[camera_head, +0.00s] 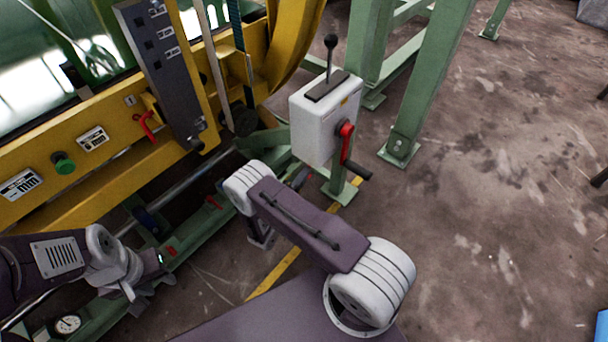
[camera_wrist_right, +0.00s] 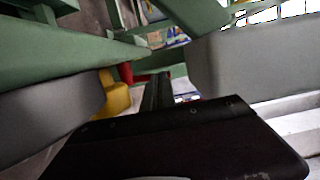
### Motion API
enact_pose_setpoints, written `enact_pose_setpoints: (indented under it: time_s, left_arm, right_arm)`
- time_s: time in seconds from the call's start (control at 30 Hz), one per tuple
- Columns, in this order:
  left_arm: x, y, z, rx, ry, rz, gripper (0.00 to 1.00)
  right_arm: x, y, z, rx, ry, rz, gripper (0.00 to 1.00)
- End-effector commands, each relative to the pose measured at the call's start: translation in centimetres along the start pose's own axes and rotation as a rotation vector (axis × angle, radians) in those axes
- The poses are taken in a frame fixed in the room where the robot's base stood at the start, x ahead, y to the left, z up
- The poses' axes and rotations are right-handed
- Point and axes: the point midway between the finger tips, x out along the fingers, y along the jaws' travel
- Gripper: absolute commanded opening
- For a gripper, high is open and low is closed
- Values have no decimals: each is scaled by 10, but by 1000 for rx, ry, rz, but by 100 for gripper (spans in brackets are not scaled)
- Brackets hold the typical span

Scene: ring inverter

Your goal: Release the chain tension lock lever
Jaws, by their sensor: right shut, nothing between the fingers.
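A red lever (camera_head: 145,126) sits on the yellow frame at the upper left. A small red handle (camera_head: 213,202) is on the green rail lower down. I cannot tell which of them is the lock lever. My right gripper is hidden behind its own arm in the head view. In the right wrist view its dark fingers (camera_wrist_right: 158,88) are shut and empty. A red part (camera_wrist_right: 128,73) and a yellow part (camera_wrist_right: 115,97) show beyond, left of the fingers. My left gripper (camera_head: 148,272) is over the green rail at the lower left; its fingers are too unclear to read.
A white box (camera_head: 318,118) with a black-knobbed lever and a red crank (camera_head: 346,145) stands right of the yellow frame (camera_head: 70,165). Green legs (camera_head: 420,85) stand behind it. A gauge (camera_head: 68,324) is at the lower left.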

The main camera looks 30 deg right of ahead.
Motion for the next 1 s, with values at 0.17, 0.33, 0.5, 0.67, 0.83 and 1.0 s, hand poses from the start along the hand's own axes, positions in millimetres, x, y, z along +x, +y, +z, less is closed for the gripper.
enact_pose_setpoints:
  time_s: [0.17, 0.33, 0.5, 0.67, 0.83, 1.0]
  left_arm:
    - [-17, 0, -2, 0, 0, 0, 36]
    - [-40, 1, -4, 0, 0, 0, 36]
    - [-68, 1, -7, 0, 0, 0, 36]
    - [-85, 2, -9, 0, 0, 0, 36]
    - [-91, 2, -9, 0, 0, 0, 36]
    - [-93, 2, -10, 0, 0, 0, 36]
  right_arm:
    - [3, -8, -1, 10, 1, 45, 0]
    - [8, -15, -2, 28, 2, 129, 0]
    - [15, -18, -4, 50, 3, 250, 0]
    - [22, -17, -5, 72, 3, 354, 0]
    - [25, -13, -5, 80, 1, 402, 0]
    - [27, -12, -6, 80, 1, 400, 0]
